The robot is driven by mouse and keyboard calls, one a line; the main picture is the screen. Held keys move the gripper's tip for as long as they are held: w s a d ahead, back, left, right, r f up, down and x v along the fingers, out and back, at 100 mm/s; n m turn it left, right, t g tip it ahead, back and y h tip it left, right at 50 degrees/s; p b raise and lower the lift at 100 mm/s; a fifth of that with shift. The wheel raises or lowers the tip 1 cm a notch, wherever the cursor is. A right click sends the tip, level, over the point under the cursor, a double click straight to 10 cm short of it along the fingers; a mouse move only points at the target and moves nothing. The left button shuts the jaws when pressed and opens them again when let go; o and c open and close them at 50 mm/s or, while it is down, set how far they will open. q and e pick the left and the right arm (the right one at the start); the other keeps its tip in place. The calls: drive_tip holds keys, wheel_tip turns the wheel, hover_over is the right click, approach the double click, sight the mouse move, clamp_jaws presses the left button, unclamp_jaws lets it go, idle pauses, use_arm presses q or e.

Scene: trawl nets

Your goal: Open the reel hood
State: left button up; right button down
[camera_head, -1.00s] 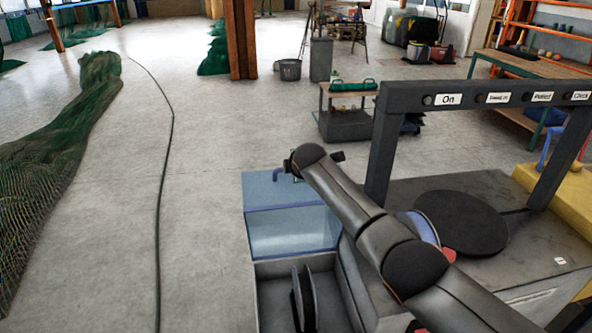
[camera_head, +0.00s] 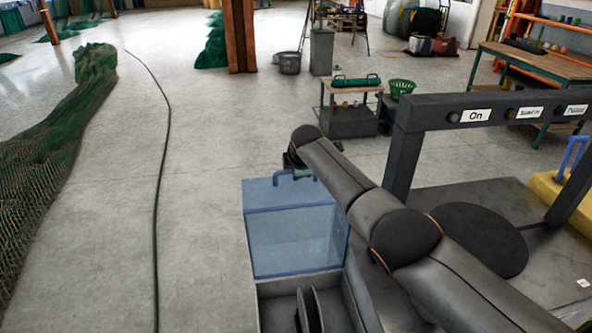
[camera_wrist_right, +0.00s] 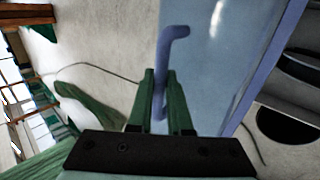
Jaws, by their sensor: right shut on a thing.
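The reel hood (camera_head: 292,243) is a see-through blue box cover with a darker blue frame, over the grey reel housing in the head view. Its blue bar handle (camera_head: 281,178) is on the top, at the far side. In the right wrist view the handle (camera_wrist_right: 161,68) stands between the green fingers of my right gripper (camera_wrist_right: 162,100), which is shut on it. The hood's pale blue panel (camera_wrist_right: 205,60) lies beyond. In the head view my right arm reaches over the housing to the handle and mostly hides the gripper. My left gripper is not in view.
Below the hood, dark reel discs (camera_head: 308,310) stand in the open tray. A dark frame (camera_head: 437,112) with labelled buttons rises at right. A green net (camera_head: 60,150) and a dark cable (camera_head: 163,180) lie on the floor at left. Floor between cable and housing is clear.

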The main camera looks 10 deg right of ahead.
drive_tip(key=shift+s+f, duration=0.15)
drive_tip(key=shift+f, duration=0.15)
drive_tip(key=c, duration=0.8)
unclamp_jaws()
drive_tip(key=shift+c, duration=0.2)
drive_tip(key=shift+r, duration=0.2)
drive_tip(key=shift+p+v, duration=0.8)
drive_tip(key=shift+v, duration=0.3)
drive_tip(key=v, duration=1)
drive_tip(key=shift+r, duration=0.2)
